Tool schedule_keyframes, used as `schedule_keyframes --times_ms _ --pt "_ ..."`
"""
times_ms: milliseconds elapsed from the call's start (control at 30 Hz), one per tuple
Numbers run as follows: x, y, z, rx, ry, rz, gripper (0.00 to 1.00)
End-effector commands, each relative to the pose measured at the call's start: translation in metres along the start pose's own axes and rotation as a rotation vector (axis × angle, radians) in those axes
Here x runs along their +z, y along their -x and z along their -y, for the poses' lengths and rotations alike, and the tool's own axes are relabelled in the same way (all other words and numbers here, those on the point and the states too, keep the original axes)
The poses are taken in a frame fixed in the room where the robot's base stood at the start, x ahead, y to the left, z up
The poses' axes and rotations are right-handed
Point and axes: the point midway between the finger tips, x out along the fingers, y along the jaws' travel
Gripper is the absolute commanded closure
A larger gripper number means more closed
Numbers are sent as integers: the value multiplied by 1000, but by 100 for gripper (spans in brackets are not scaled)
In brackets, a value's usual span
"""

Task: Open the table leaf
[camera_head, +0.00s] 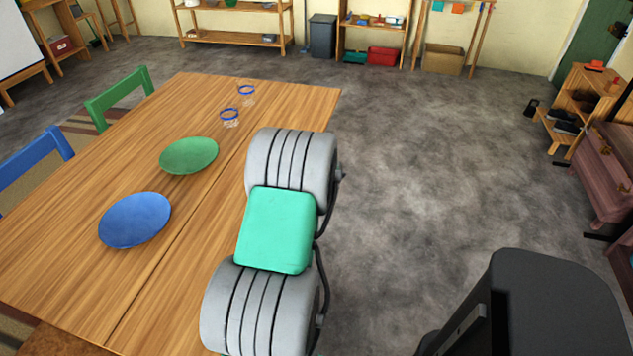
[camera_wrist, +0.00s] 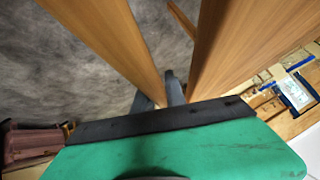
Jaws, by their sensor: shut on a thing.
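The wooden table (camera_head: 85,210) fills the left of the head view. A dark seam runs along its right part, and the strip to the right of it, the table leaf (camera_head: 296,97), looks about level with the top. My arm covers much of the leaf and hides my gripper there. In the wrist view my gripper's grey fingers (camera_wrist: 173,88) show beyond the black edge, between two wooden surfaces. I take them to be shut on the table leaf. The contact itself is mostly hidden.
A blue plate (camera_head: 135,219), a green plate (camera_head: 188,155) and two blue-rimmed glasses (camera_head: 230,117) stand on the table. A blue chair (camera_head: 35,160) and a green chair (camera_head: 118,90) are at its left. The floor right of my arm is open. A reddish chest (camera_head: 605,175) stands far right.

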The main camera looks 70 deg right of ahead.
Motion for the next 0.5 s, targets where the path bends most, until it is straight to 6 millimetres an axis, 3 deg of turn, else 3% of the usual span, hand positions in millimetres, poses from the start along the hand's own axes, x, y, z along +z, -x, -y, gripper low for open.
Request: schedule_keyframes --times_ms 300,500 --pt "-3 1 1 1 2 -6 62" --pt "-2 1 1 0 2 -5 62"
